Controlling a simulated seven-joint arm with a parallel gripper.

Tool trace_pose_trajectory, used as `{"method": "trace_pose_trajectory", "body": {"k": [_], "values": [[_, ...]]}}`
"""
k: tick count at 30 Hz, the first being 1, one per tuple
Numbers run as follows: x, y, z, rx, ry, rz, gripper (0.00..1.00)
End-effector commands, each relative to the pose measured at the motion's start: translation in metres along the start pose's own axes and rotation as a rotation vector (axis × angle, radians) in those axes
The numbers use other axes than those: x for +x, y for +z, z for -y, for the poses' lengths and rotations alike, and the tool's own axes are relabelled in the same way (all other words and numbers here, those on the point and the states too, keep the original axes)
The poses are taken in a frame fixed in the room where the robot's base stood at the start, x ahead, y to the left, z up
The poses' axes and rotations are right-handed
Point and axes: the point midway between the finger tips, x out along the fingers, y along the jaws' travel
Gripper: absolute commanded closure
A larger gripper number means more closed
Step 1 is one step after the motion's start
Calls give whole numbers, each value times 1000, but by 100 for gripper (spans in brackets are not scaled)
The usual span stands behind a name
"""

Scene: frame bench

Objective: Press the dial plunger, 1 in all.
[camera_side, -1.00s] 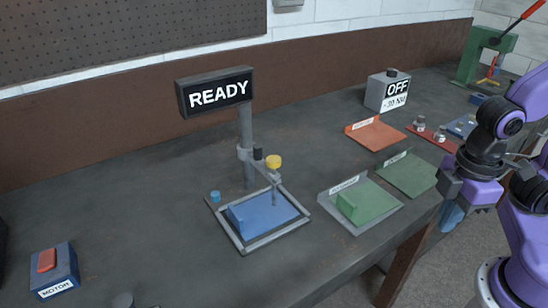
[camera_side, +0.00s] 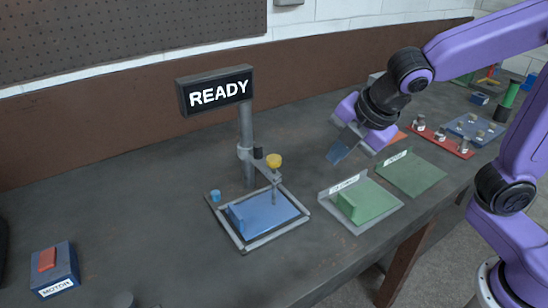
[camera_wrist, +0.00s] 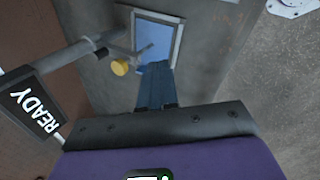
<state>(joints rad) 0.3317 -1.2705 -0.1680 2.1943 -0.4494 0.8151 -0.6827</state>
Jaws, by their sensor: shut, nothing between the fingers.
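The dial gauge stand (camera_side: 247,145) rises at the back of a framed blue plate (camera_side: 262,214). A sign reading READY (camera_side: 217,92) tops its post. A yellow knob (camera_side: 274,161) sits on its side arm above a thin vertical stem (camera_side: 275,193); I cannot tell which part is the plunger. My gripper (camera_side: 338,153) is shut and empty, in the air to the right of the stand and above the green fixture. In the wrist view, the shut blue fingers (camera_wrist: 156,85) point toward the blue plate (camera_wrist: 154,40), with the yellow knob (camera_wrist: 119,67) to their left.
A green block fixture (camera_side: 360,203) and a flat green tray (camera_side: 412,174) lie right of the stand. A red rack (camera_side: 440,140) and blue tray (camera_side: 475,129) are farther right. A MOTOR box with red switch (camera_side: 54,268) stands front left.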

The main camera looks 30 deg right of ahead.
Motion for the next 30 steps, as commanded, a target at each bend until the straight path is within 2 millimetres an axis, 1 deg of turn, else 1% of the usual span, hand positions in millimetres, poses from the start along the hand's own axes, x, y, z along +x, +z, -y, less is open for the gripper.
{"method": "trace_pose_trajectory", "body": {"k": [1,3,9,12,15,18,21,30], "values": [[1,-4,-16,-55,32,8,100],[0,-8,-36,-133,74,25,100],[-3,-18,-90,-353,183,90,100],[-5,-21,-111,-444,223,126,100],[-8,-23,-126,-512,252,155,100],[-10,-25,-136,-555,269,175,100],[-10,-25,-140,-578,276,186,100],[-10,-25,-141,-582,278,188,100]]}}
